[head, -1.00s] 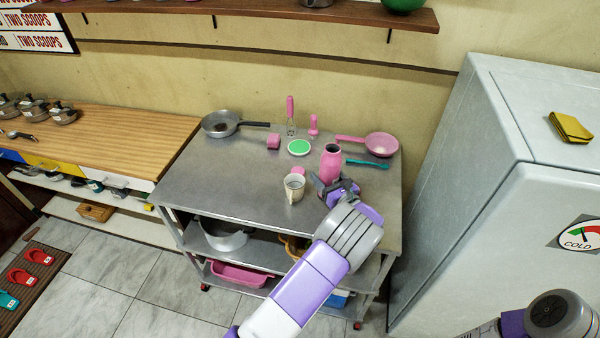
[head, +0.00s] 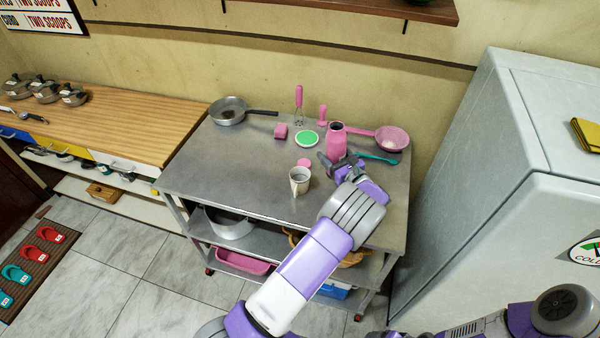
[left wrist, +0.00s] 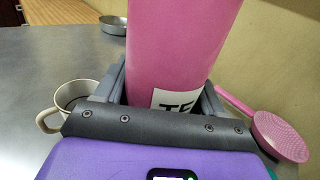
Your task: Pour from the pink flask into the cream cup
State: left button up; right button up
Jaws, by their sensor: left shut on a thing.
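The pink flask (head: 337,143) is upright with its dark mouth open at the top. My left gripper (head: 340,166) is shut on its lower body. In the left wrist view the flask (left wrist: 180,45) stands between my left gripper's fingers (left wrist: 165,85), with a white label partly hidden. I cannot tell whether its base touches the table. The cream cup (head: 299,182) stands upright on the metal table, to the left of and nearer than the flask. It also shows in the left wrist view (left wrist: 62,112), its handle to the left. My right gripper is out of view.
The metal table (head: 230,170) also holds a frying pan (head: 229,112), a green-topped disc (head: 307,139), a whisk (head: 299,100), a pink strainer (head: 392,139) and a small pink disc (head: 304,162). Table left of the cup is clear. A fridge (head: 490,170) stands right.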

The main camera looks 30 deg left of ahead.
pick_arm(q)
notch_tip(320, 180, up, 2)
jog(key=shift+r+n+p, duration=0.1)
jog(key=shift+n+p, duration=0.3)
jog(key=shift+n, duration=0.1)
jog(key=shift+w+d+f+n+h, duration=0.15)
jog(key=shift+f+n+h, duration=0.05)
jog(key=shift+n+h, duration=0.25)
jog(key=shift+r+n+g+h+b, duration=0.15)
jog(key=shift+n+g+h+b, duration=0.1)
jog(key=shift+n+g+b, duration=0.1)
jog(key=shift+d+n+h, duration=0.1)
jog(key=shift+n+h, duration=0.4)
jog(key=shift+n, duration=0.2)
jog(key=shift+f+n+b, duration=0.2)
jog(key=shift+n+b, duration=0.2)
jog(key=shift+b, duration=0.1)
jog(key=shift+f+n+h, duration=0.15)
jog(key=shift+n+h, duration=0.15)
jog(key=shift+h, duration=0.1)
jog(key=shift+w+d+f+n+h+b, duration=0.4)
jog(key=shift+d+n+h+b, duration=0.15)
jog(key=shift+n+b, duration=0.25)
jog(key=shift+d, duration=0.1)
